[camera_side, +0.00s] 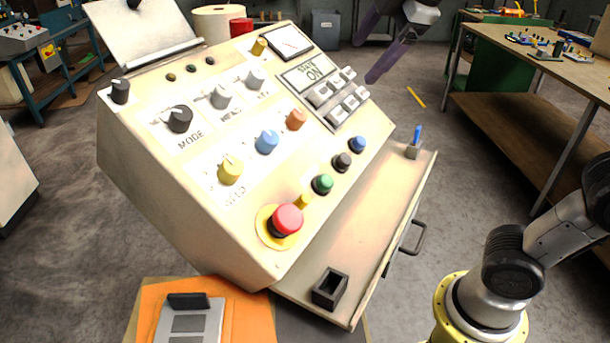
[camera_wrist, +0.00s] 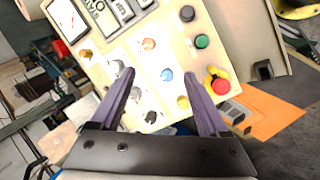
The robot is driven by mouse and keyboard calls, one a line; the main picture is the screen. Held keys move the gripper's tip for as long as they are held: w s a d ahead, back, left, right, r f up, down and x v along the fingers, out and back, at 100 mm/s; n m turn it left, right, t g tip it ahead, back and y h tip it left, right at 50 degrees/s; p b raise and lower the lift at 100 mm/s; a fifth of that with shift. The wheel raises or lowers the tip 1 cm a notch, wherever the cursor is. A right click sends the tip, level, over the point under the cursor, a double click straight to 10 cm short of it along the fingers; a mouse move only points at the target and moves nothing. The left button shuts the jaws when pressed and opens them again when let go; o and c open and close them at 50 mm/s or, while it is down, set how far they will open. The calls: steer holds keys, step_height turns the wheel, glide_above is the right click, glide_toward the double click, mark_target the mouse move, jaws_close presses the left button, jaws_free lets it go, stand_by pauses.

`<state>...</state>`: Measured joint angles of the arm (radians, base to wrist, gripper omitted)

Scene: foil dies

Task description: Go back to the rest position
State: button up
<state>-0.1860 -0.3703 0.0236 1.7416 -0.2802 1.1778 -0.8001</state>
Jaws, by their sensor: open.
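My gripper (camera_wrist: 161,82) is open and empty, with two purple fingers spread apart. In the side view my gripper (camera_side: 380,45) shows at the top, behind and above the panel's upper right edge; it is partly cut off by the frame. The cream control panel (camera_side: 145,165) stands tilted in the middle, with several knobs, buttons and a small screen reading ON. In the wrist view the panel (camera_wrist: 128,60) lies beyond the fingers. No part of the panel appears held between them.
A red emergency button (camera_side: 288,218) sticks up near the panel's lower edge. A small black open box (camera_side: 330,288) and a blue-handled item (camera_side: 415,140) stand on the ledge. An orange mat (camera_side: 255,315) lies in front. A workbench (camera_side: 550,60) stands at right, with open floor between.

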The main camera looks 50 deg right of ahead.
steer(key=s+f+m+y, duration=0.1)
steer(key=s+f+m, duration=0.4)
steer(key=s+f, duration=0.2)
steer(key=s+f+m+g, duration=0.1)
steer(key=s+f+m, duration=0.5)
steer(key=f, duration=0.5)
steer(key=shift+s+f+m+y, duration=0.3)
steer(key=shift+s+y, duration=0.05)
steer(key=shift+y, duration=0.05)
